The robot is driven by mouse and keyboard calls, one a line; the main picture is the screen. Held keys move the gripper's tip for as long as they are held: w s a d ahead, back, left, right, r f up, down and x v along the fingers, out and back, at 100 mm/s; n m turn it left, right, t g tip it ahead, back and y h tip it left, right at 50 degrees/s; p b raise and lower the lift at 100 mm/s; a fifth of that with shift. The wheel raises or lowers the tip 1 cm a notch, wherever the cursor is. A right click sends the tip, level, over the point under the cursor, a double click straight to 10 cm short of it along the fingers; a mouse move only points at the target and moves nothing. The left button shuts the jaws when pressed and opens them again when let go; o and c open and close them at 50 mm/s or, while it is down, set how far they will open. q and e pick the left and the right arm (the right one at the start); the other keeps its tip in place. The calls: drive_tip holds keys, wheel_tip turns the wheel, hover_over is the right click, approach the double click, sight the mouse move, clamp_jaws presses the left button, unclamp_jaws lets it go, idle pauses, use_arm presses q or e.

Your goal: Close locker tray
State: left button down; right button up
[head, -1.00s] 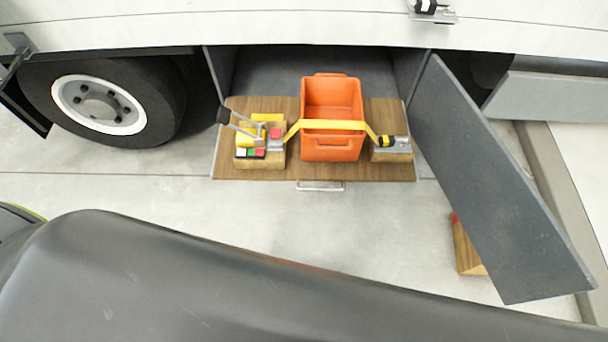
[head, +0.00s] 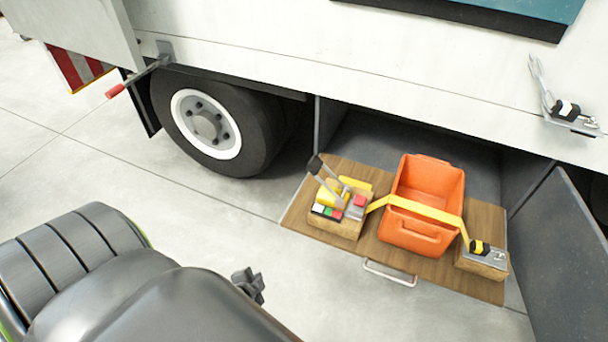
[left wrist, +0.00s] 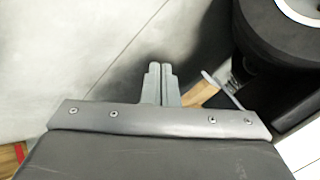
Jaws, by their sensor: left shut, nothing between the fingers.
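The wooden locker tray (head: 345,252) is pulled out of the locker under the truck body in the head view. A silver bar handle (head: 389,273) is on its front edge. An orange bin (head: 420,237) stands on the tray with a yellow strap (head: 415,207) across it. My left gripper (head: 250,283) is left of the tray and in front of it, apart from the handle. In the left wrist view its fingers (left wrist: 158,72) are together and empty. My right gripper is not in view.
A grey locker door (head: 570,260) hangs open at the right. A truck wheel (head: 212,125) is left of the locker. Wooden blocks with a ratchet (head: 338,212) and a buckle (head: 484,257) flank the bin. Concrete floor is clear at left.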

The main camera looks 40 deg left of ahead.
use_arm(q)
drive_tip(key=w+d+r+m+t+b, duration=0.1)
drive_tip(key=w+r+m+t+b, duration=0.4)
drive_tip(key=r, duration=0.6)
drive_tip(key=w+r+m+t+b, duration=0.4)
drive_tip(key=w+r, duration=0.3)
drive_tip(key=r, duration=0.3)
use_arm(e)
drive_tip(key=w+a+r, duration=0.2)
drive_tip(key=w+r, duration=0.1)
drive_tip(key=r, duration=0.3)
use_arm(q)
drive_tip(key=w+a+p, duration=0.2)
drive_tip(key=w+a, duration=0.1)
drive_tip(key=w, duration=1)
drive_tip(key=shift+w+r+y, duration=0.2)
drive_tip(key=shift+y, duration=0.1)
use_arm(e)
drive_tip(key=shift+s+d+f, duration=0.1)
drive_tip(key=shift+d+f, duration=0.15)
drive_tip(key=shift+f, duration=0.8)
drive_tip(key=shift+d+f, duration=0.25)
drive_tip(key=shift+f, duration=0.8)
